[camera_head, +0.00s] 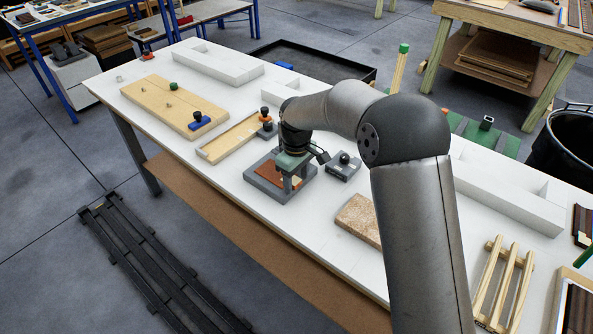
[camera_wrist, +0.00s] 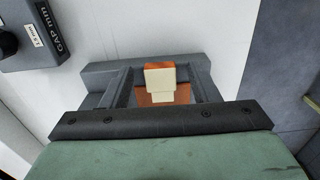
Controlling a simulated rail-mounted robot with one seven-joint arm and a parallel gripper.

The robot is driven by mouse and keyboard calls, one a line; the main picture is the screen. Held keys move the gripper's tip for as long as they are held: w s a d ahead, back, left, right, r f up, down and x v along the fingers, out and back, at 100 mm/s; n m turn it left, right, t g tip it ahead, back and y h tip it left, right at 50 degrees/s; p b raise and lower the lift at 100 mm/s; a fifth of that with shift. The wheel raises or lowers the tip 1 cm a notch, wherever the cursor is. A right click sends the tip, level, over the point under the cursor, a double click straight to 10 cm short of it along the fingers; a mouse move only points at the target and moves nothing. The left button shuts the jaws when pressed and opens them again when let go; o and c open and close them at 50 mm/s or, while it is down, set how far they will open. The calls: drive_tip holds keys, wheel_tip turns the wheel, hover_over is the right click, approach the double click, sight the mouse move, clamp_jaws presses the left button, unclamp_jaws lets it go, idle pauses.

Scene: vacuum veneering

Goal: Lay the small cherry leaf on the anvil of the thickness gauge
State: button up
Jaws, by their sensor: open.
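The reddish cherry leaf (camera_wrist: 160,66) lies on a flat grey base (camera_wrist: 100,72), with a cream block-like tab (camera_wrist: 159,79) over its middle. In the head view the leaf (camera_head: 270,175) shows beside my gripper on the grey base (camera_head: 268,190). My gripper (camera_head: 294,181) is low over the base. Its fingers stand apart, one on each side of the tab in the wrist view (camera_wrist: 160,84), with gaps visible. I cannot tell whether the grey base is the gauge's anvil. My gripper and arm hide part of the leaf and base.
A grey box (camera_head: 343,166) with a black knob stands right of the base; its label reads "GAP mm" in the wrist view (camera_wrist: 30,45). A wooden tray (camera_head: 232,137) lies to the left, a cork-like block (camera_head: 360,218) to the right. White table (camera_head: 225,185) is clear in front.

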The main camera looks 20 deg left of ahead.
wheel_tip(320, 180, up, 17)
drive_tip(key=b, duration=0.1)
drive_tip(key=shift+r, duration=0.2)
